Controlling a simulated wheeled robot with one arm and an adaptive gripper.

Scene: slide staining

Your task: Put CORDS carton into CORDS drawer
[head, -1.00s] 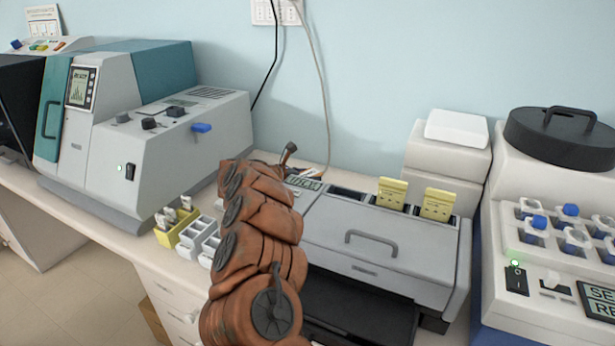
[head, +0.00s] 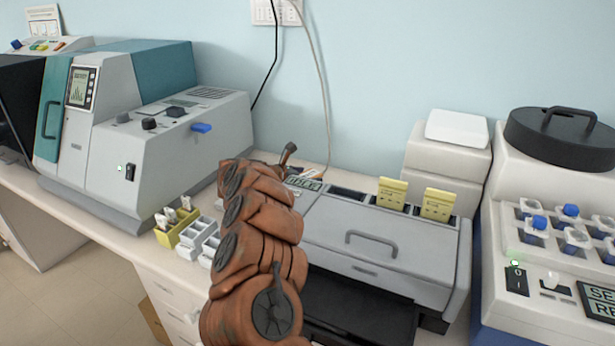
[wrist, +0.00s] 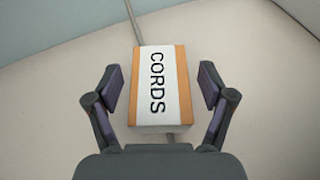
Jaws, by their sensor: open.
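The CORDS carton (wrist: 158,118) shows in the wrist view, a box with a white top marked CORDS in black and orange-brown sides. It lies on a pale surface. My gripper (wrist: 171,92) is open, with one finger on each side of the carton and a gap on both sides. In the head view my orange-brown arm covers the middle, and the carton and gripper are hidden there. White drawers (head: 172,308) show under the counter at the lower left; I cannot read a CORDS label on them.
A grey machine with yellow cassettes (head: 375,245) stands right of my arm. A large grey and teal machine (head: 165,130) stands at the left. A yellow rack (head: 175,236) and white racks (head: 197,240) sit near the counter's front edge. A cable (wrist: 212,72) lies behind the carton.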

